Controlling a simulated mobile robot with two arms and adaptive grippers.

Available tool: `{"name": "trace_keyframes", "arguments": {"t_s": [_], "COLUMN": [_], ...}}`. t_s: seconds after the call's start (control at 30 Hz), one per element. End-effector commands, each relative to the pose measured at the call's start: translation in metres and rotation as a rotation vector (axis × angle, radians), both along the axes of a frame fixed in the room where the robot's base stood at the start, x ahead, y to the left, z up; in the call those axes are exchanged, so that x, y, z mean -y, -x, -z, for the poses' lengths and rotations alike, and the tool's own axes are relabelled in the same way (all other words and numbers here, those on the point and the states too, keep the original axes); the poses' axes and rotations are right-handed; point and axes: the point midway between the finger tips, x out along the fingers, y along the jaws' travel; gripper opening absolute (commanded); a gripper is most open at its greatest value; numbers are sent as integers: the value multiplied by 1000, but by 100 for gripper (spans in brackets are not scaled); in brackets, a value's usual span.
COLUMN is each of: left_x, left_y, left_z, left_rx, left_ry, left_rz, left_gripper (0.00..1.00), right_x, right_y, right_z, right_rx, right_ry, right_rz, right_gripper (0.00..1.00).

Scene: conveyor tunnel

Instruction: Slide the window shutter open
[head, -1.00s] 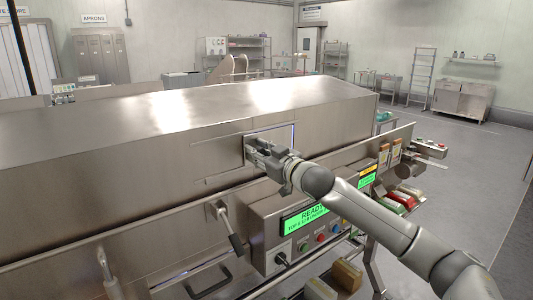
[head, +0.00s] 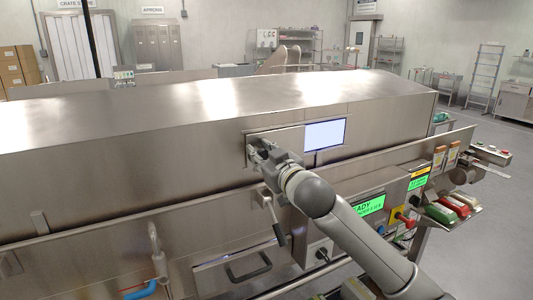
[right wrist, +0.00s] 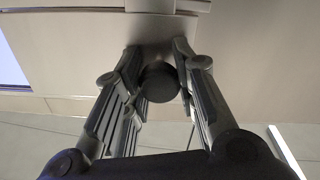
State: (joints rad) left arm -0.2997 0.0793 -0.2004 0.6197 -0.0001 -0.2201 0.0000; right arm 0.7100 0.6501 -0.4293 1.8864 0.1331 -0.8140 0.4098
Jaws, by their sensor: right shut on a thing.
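The window shutter (head: 291,139) is a flat metal panel on the long steel tunnel's (head: 190,165) side wall. To its right, a bright pale-blue window pane (head: 325,134) is uncovered. My right gripper (head: 258,154) is at the shutter's left part. In the right wrist view, its two fingers (right wrist: 158,75) are shut on a dark round knob (right wrist: 160,84) that stands out from the shutter. The bright pane also shows at the left edge of that view (right wrist: 10,58). My left gripper is in neither view.
Below the shutter, a lever with a dark grip (head: 276,222) and a control panel with a green display (head: 368,205) stick out near my right arm. A dark drawer handle (head: 249,268) is lower down. Coloured packs (head: 452,205) lie at the right.

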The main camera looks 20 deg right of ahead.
Motion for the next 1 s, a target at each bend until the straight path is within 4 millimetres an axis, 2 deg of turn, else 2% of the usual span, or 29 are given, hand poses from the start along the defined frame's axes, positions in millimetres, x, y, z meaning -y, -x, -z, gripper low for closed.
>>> {"name": "trace_keyframes", "arguments": {"t_s": [0.17, 0.2, 0.33, 0.73, 0.87, 1.0], "left_x": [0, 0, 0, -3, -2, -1], "left_y": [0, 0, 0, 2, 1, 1], "left_z": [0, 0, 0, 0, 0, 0], "left_rx": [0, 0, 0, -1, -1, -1], "left_ry": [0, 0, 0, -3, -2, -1], "left_rz": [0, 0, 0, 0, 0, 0], "left_gripper": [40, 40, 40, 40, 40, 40], "right_x": [-4, -4, -3, -1, 0, 1], "right_y": [0, 0, 0, 3, 14, 35], "right_z": [3, 3, 3, 1, 2, 2], "right_rx": [-5, -5, -4, -1, -1, -2], "right_ry": [-3, -4, -3, -2, -2, 0], "right_rz": [-9, -9, -8, -5, -5, -6], "right_gripper": [0, 31, 48, 49, 49, 49]}}
